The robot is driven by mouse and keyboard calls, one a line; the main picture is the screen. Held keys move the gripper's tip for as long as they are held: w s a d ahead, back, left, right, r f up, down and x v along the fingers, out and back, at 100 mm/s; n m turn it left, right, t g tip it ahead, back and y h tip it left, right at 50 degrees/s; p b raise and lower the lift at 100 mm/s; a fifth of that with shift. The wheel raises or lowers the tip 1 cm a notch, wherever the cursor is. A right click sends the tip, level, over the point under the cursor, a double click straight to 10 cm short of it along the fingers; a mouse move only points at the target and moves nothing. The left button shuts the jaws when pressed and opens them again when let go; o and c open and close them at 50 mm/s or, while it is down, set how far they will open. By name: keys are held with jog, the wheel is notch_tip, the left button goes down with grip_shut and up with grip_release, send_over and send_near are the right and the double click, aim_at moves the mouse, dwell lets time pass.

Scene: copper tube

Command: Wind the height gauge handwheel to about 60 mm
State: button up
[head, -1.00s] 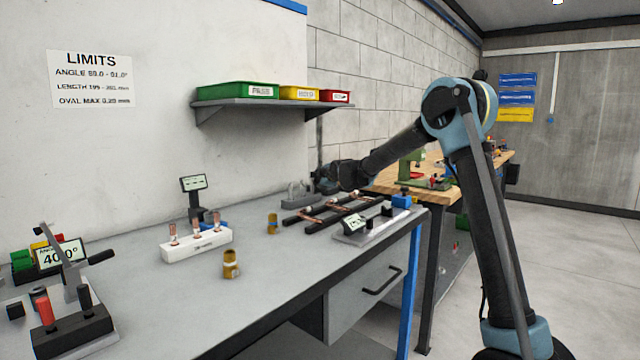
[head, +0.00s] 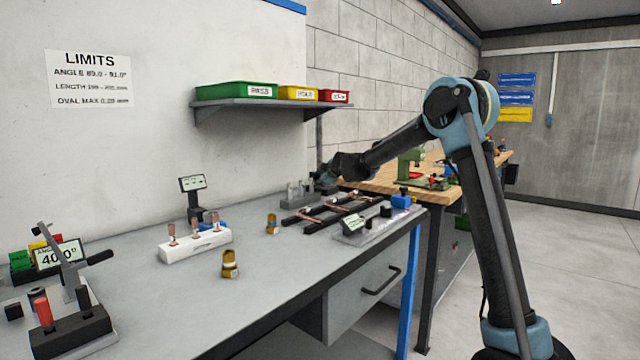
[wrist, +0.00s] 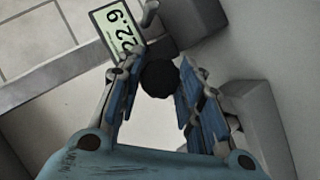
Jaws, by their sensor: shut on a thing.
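The height gauge stands at the far end of the grey bench, with its grey base (head: 298,192) and tall thin post (head: 319,140) showing in the head view. In the wrist view its display (wrist: 118,30) reads 22.9, tilted in the picture. The dark round handwheel (wrist: 158,80) sits between the tips of my gripper (wrist: 160,72), which is shut on it. In the head view my gripper (head: 326,181) is beside the post and hides the handwheel. The blue finger pads lie on either side of the handwheel.
A shelf (head: 275,102) with green, yellow and red bins hangs above the bench. A white block (head: 196,244) with copper pieces stands further left.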

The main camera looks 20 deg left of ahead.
jog(key=m+g, duration=0.3)
jog(key=shift+w+r+y, duration=0.1)
jog(key=shift+w+y, duration=0.05)
jog(key=shift+y, duration=0.15)
dwell(0.5)
jog(key=o, duration=1)
jog(key=shift+o, duration=0.2)
jog(key=shift+d, duration=0.2)
jog(key=v, duration=0.7)
jog(key=shift+d+r, duration=0.25)
